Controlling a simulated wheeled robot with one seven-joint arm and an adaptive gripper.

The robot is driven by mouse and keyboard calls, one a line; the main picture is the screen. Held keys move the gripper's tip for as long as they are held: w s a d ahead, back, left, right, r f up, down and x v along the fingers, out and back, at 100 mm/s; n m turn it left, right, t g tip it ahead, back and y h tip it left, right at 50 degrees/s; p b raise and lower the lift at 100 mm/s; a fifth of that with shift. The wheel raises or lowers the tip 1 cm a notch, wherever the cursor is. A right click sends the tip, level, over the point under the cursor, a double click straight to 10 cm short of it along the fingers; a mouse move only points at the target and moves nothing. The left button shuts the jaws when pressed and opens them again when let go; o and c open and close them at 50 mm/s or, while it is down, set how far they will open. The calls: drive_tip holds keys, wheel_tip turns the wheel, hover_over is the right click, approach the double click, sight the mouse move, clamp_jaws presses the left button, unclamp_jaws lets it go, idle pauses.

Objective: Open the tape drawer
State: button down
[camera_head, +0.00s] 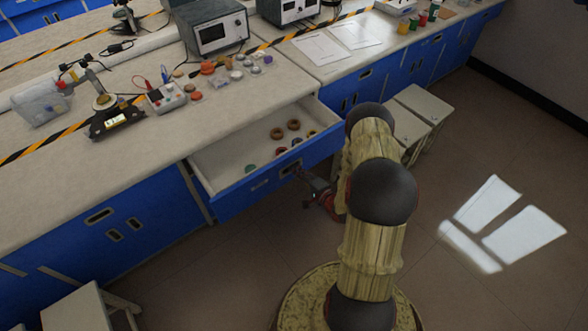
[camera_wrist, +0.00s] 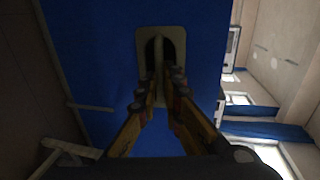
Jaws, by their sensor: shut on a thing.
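The blue-fronted drawer (camera_head: 236,199) stands pulled out from the bench, its pale inside open to view. Several rolls of tape, two of them brown (camera_head: 285,130), lie in it. In the wrist view my gripper (camera_wrist: 166,76) is shut on the drawer handle (camera_wrist: 158,44), a bar in a pale-framed recess on the blue front. The fingertips reach into the recess.
The bench top (camera_head: 130,155) carries instruments (camera_head: 213,30), a clear plastic box (camera_head: 40,103) and small parts. Stools stand right of the drawer (camera_head: 425,103) and at the lower left (camera_head: 75,312). Open floor (camera_head: 470,180) lies to the right.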

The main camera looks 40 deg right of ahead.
drive_tip(key=shift+f, duration=0.1)
drive_tip(key=c, duration=2.2)
unclamp_jaws()
drive_tip(key=shift+s, duration=0.1)
drive_tip(key=v, duration=1.2)
